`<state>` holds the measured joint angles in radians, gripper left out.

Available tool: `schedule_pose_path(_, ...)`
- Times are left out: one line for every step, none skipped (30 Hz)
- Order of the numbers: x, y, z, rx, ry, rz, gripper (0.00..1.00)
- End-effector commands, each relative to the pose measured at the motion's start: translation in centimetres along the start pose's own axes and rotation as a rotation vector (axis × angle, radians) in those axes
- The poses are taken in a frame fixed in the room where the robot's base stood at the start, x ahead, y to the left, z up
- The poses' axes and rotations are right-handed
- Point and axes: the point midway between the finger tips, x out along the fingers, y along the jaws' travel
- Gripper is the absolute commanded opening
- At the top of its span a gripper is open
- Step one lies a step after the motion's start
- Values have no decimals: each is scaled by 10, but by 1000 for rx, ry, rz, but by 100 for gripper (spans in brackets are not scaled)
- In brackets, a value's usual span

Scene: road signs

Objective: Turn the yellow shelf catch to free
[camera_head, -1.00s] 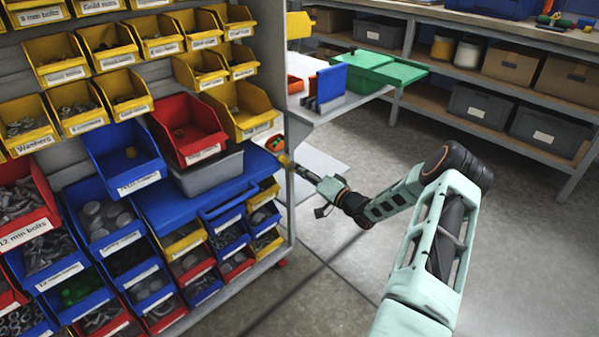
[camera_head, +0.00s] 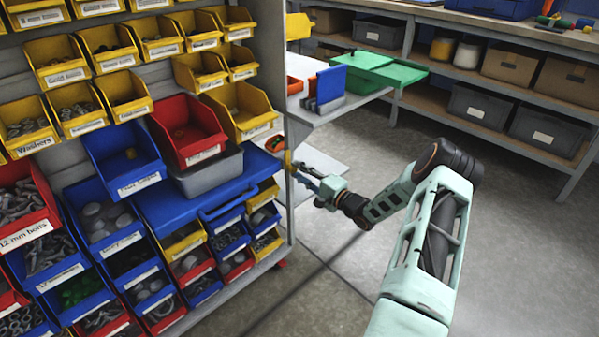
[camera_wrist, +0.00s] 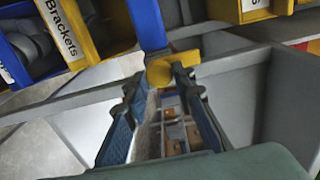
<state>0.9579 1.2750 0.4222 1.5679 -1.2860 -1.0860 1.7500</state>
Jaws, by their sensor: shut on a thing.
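The yellow shelf catch (camera_head: 288,161) is on the right upright of the bin rack, by the end of the blue shelf (camera_head: 160,212). In the wrist view the catch (camera_wrist: 172,67) is a yellow tab beside the end of a blue bar (camera_wrist: 147,24). My gripper (camera_head: 296,170) reaches it from the right. In the wrist view my gripper's fingertips (camera_wrist: 158,80) are on either side of the tab and shut on it. The fingertips hide part of the catch.
A grey tray (camera_head: 207,176) and a red bin (camera_head: 188,130) stand above the blue shelf. Labelled bins fill the rack. A side shelf (camera_head: 333,112) with a green box (camera_head: 362,72) juts out above my gripper. The floor to the right is open.

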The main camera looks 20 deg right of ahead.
Motion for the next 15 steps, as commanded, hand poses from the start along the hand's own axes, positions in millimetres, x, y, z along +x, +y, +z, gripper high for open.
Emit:
schedule_pose_path(0, 0, 0, 6, 0, 0, 0)
schedule_pose_path(0, 0, 0, 8, 0, 0, 0)
schedule_pose_path(0, 0, 0, 10, 0, 0, 0)
schedule_pose_path(0, 0, 0, 10, 0, 0, 0)
schedule_pose_path(0, 0, 0, 11, 0, 0, 0)
schedule_pose_path(0, 0, 0, 11, 0, 0, 0)
schedule_pose_path(0, 0, 0, 11, 0, 0, 0)
schedule_pose_path(0, 0, 0, 11, 0, 0, 0)
schedule_pose_path(0, 0, 0, 11, 0, 0, 0)
schedule_pose_path(0, 0, 0, 11, 0, 0, 0)
schedule_pose_path(0, 0, 0, 11, 0, 0, 0)
schedule_pose_path(0, 0, 0, 11, 0, 0, 0)
schedule_pose_path(0, 0, 0, 11, 0, -1, 0)
schedule_pose_path(0, 0, 0, 11, 0, -1, 27)
schedule_pose_path(0, 0, 0, 10, 0, -1, 32)
